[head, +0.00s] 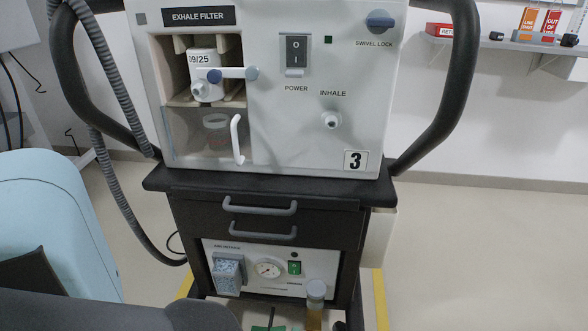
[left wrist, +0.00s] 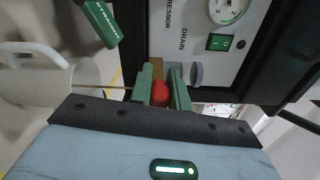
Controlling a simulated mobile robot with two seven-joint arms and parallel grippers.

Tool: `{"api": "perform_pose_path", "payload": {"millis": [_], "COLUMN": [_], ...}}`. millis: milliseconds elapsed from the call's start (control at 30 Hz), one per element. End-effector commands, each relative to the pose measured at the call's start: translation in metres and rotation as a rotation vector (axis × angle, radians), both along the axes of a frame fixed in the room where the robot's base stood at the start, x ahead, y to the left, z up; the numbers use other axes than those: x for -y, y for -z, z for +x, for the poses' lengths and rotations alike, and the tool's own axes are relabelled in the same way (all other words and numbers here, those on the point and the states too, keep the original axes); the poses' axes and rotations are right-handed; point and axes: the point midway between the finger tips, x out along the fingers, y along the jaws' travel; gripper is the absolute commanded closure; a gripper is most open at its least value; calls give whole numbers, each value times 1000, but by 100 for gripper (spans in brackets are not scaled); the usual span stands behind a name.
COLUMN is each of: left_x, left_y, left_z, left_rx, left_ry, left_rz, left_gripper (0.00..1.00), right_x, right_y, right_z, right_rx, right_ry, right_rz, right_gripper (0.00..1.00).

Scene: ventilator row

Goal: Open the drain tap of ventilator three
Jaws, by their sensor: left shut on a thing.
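Ventilator three (head: 280,110) stands upright on its cart, with the label 3 at its lower right. Below the drawers is the compressor panel (head: 300,252), with a gauge and a green switch. A clear trap bowl (head: 314,318) with amber liquid sits under a pale cap at the panel's lower right. In the left wrist view the amber bowl (left wrist: 158,68) is partly hidden. My left gripper (left wrist: 160,92) has green fingers shut on a red tap (left wrist: 161,93) at the bowl. A thin brownish line (left wrist: 115,87) runs between the tap and a white jug (left wrist: 45,82). My right gripper is out of view.
A green piece with white lettering (left wrist: 100,22) is near the jug. A grey hose (head: 110,180) hangs along the cart's left side. A pale blue surface (head: 45,210) is at the left. The floor right of the cart is clear.

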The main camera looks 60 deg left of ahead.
Motion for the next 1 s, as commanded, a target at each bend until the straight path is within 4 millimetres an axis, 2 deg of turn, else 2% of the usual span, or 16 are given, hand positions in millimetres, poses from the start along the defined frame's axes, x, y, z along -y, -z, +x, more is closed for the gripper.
{"api": "perform_pose_path", "payload": {"millis": [67, 100, 267, 633, 1000], "left_x": [0, 0, 0, 5, 47], "left_y": [0, 0, 0, 0, 0], "left_z": [0, 0, 0, -4, -38], "left_rx": [0, 0, -1, -2, -3], "left_ry": [2, 2, 1, 1, 1], "left_rz": [0, 0, 0, -1, -2], "left_gripper": [100, 81, 60, 60, 60], "right_x": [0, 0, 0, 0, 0], "right_y": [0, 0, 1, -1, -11], "right_z": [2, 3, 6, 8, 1], "right_rx": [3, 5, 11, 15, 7], "right_ry": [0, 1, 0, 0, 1], "right_rz": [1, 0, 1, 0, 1], "right_gripper": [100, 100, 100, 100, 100]}}
